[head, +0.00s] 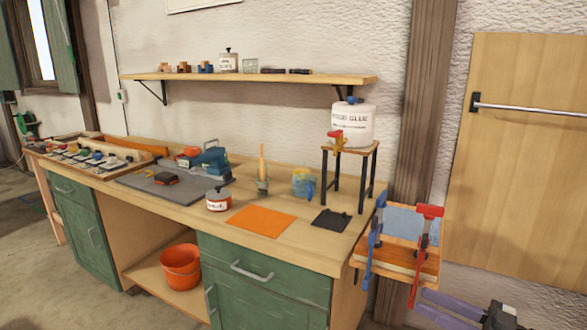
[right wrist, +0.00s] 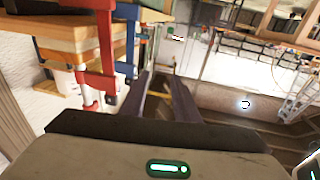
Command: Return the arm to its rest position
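My right gripper (head: 422,301) is at the bottom right of the head view, below and a little right of the clamped wood. In the right wrist view its two dark fingers (right wrist: 162,76) stand apart with nothing between them, so it is open and empty. A blue clamp (head: 374,238) and a red clamp (head: 427,240) grip the layered laths (head: 398,258) at the bench's right end. In the right wrist view the red clamp (right wrist: 106,50) is just left of the fingers, with a visible gap. My left gripper is not in view.
The workbench (head: 318,250) carries an orange sheet (head: 261,221), a black mat (head: 331,220), a red-and-white tin (head: 219,200) and a small stand (head: 350,149) with a glue container (head: 352,124). A wooden panel with a metal bar (head: 530,108) is at the right.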

